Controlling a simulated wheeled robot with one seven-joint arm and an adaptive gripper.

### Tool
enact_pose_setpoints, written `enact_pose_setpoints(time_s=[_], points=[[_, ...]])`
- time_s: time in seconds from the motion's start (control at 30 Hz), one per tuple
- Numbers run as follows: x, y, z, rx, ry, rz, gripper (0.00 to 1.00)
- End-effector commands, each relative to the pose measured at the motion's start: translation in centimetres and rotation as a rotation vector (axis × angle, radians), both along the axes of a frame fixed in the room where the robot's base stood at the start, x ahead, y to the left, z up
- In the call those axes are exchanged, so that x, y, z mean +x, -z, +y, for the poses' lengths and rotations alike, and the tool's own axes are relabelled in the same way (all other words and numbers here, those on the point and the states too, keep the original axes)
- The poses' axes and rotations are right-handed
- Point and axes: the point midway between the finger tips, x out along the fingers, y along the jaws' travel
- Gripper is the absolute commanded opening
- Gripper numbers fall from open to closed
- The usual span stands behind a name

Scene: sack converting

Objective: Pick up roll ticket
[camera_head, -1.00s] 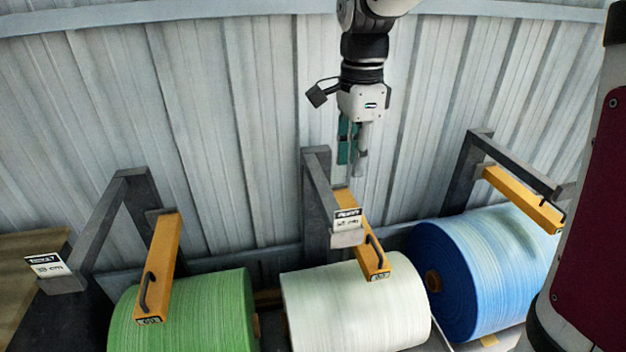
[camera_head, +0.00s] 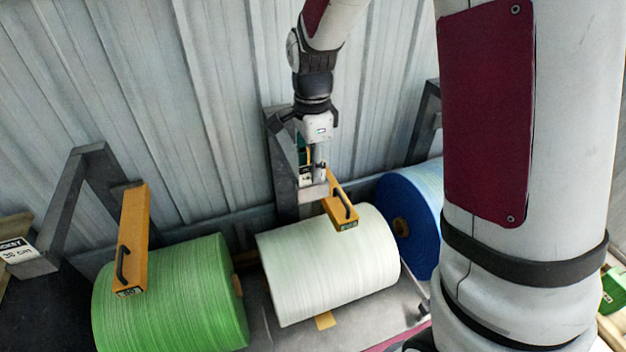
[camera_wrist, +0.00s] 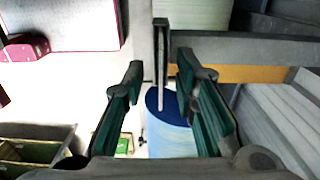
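A small white card with a black top band (camera_head: 306,176), which looks like a roll ticket, sits at the middle stand behind the white roll (camera_head: 330,265). A similar card (camera_head: 18,250) is on the left stand. In the wrist view my gripper (camera_wrist: 160,63) is open, with a thin dark upright piece between the fingers. Whether the fingers touch it is unclear.
A green roll (camera_head: 170,300) is at left and a blue roll (camera_head: 412,215) at right. A yellow handled bar (camera_head: 340,205) lies close beside my gripper. A corrugated wall (camera_head: 215,90) stands behind. The wrist view shows a dark open box (camera_wrist: 35,150) at lower left.

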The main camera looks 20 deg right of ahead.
Motion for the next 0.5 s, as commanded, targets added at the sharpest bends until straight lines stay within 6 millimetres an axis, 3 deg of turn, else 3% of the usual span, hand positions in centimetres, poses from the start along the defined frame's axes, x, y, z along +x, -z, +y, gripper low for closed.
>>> enact_pose_setpoints(time_s=[0.13,0.37,0.5], points=[[-0.01,1.11,-0.02,0.0,0.0,0.0,0.27],[0.05,1.19,-0.01,0.0,0.0,-0.002,0.27],[0.05,1.18,-0.01,0.0,0.0,-0.002,0.0]])
